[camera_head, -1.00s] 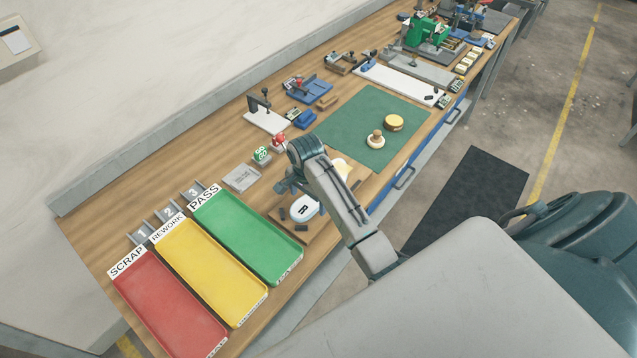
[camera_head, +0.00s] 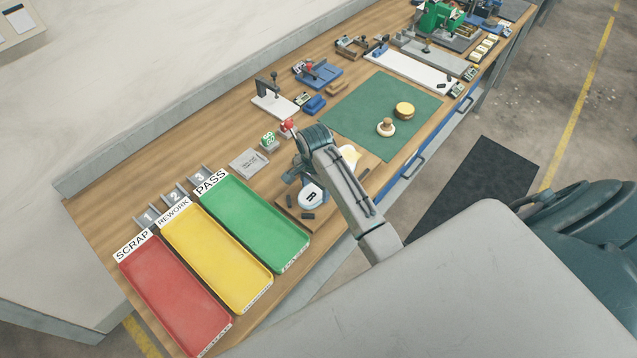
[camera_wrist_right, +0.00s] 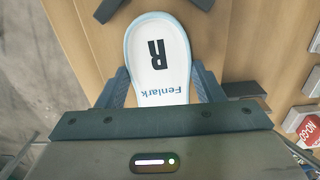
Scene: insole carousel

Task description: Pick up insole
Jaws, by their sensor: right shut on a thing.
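A white insole (camera_wrist_right: 158,42) with a pale blue edge, a black "R" and the word "Fenlark" fills the upper middle of the right wrist view. In the head view, part of the insole (camera_head: 311,197) shows beside my right arm, over a wooden board (camera_head: 297,212). My right gripper (camera_wrist_right: 163,85) is shut on the insole, one finger along each side edge. In the head view, the right gripper (camera_head: 292,177) is partly hidden by its own wrist. I cannot tell whether the insole is clear of the board. My left gripper is not in view.
Red SCRAP (camera_head: 175,295), yellow REWORK (camera_head: 215,258) and green PASS (camera_head: 250,222) trays lie empty to the left. A grey plate (camera_head: 248,163) and a small green-marked block (camera_head: 269,141) stand behind the gripper. A green mat (camera_head: 355,110) holds two round items. Fixtures line the back.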

